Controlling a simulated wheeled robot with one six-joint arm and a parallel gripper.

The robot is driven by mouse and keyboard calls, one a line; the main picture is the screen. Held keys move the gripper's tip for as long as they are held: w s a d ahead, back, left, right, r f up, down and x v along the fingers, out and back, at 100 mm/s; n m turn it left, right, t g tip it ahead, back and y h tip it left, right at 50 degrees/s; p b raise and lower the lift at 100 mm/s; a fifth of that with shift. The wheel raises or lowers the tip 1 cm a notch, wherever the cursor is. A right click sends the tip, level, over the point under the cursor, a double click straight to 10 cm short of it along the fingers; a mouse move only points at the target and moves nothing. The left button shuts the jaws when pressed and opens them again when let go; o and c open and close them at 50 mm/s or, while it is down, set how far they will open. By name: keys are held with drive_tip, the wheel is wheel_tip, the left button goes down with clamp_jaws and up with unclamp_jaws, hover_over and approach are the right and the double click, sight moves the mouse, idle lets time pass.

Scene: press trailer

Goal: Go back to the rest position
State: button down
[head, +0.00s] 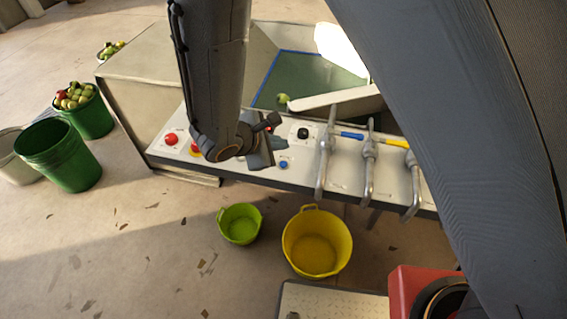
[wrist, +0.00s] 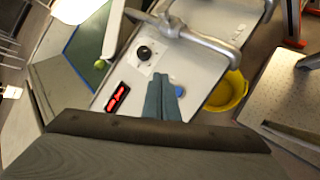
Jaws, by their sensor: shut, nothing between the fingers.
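My gripper (head: 281,143) is over the white control panel (head: 297,174) of the press trailer in the head view. Its grey-green fingers are shut together with nothing between them. In the wrist view my gripper (wrist: 164,82) points at the panel near a blue button (wrist: 180,90); I cannot tell whether the fingertips touch anything. The blue button also shows in the head view (head: 283,164), just below the fingers. A black knob (head: 303,133) sits to the right of the fingers. A red button (head: 171,139) is at the panel's left end. My arm hides part of the panel.
Metal lever handles (head: 325,155) stand up from the panel on the right. A small green tub (head: 240,224) and a yellow tub (head: 317,243) stand on the floor in front. Green buckets (head: 60,160) stand at the left. A green apple (head: 283,98) lies in the trough. Floor at front left is open.

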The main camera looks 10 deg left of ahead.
drive_tip(key=s+d+r+m+g+y, duration=0.1)
drive_tip(key=s+d+r+m+g, duration=0.1)
drive_tip(key=d+m, duration=0.5)
drive_tip(key=s+d+r+m+g+y, duration=0.2)
drive_tip(key=d+r+m, duration=0.3)
drive_tip(key=d, duration=0.7)
drive_tip(key=s+d+r+m+g+y, duration=0.1)
drive_tip(key=s+d+r+m, duration=0.3)
drive_tip(key=d+m, duration=0.5)
drive_tip(key=shift+d+g, duration=0.5)
drive_tip(key=shift+g, duration=0.3)
drive_tip(key=shift+a, duration=0.1)
